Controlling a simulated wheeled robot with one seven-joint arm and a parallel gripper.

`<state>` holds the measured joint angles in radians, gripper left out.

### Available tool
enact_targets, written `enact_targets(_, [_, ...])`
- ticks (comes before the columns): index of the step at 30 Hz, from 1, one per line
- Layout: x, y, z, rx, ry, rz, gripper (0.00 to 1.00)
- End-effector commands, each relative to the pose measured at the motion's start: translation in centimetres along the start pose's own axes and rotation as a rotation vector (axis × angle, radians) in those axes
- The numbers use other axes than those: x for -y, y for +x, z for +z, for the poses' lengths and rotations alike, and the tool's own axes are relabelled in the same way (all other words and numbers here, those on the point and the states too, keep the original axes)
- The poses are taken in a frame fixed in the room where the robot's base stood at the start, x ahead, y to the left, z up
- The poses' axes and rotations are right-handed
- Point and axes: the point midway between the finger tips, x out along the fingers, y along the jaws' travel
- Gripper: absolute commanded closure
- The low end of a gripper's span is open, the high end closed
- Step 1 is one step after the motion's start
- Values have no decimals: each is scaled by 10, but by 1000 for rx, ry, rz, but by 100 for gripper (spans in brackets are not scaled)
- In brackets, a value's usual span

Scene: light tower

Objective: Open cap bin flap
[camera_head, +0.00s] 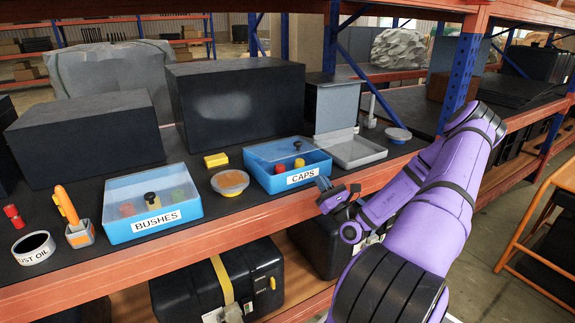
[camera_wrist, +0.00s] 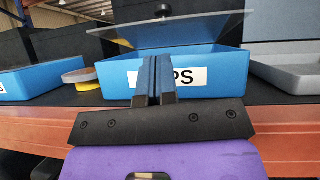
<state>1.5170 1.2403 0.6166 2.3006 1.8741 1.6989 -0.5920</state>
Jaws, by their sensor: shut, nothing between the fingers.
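The blue CAPS bin (camera_head: 262,178) stands on the shelf near its front edge, with a red and a yellow cap inside. Its clear flap (camera_wrist: 200,32) has a black knob (camera_wrist: 163,12) near the front edge. In the wrist view, the flap's front edge looks raised above the bin (camera_wrist: 115,73), with the flap sloping down towards the back. My gripper (camera_head: 323,184) is in front of the bin, at the right end of its label. In the wrist view, the fingers of my gripper (camera_wrist: 154,72) are shut and empty, below the flap and partly hiding the label.
A small round tub (camera_head: 230,182) sits between the bins. A grey open tray (camera_head: 357,153) is right of the CAPS bin. Large dark boxes (camera_head: 237,100) stand behind. The orange shelf edge (camera_head: 225,221) runs in front.

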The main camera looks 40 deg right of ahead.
Motion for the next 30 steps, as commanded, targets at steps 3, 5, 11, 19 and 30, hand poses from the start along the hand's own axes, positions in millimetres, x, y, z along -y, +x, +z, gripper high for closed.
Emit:
enact_targets(3, [14, -10, -6, -3, -1, -83, 100])
enact_targets(5, [17, -12, -8, -4, -2, -101, 100])
enact_targets(11, [19, 4, -8, -3, -3, -106, 100])
enact_targets(19, [24, 50, -8, -5, -4, -105, 100])
enact_targets(30, [28, 85, -8, -7, -3, -105, 100])
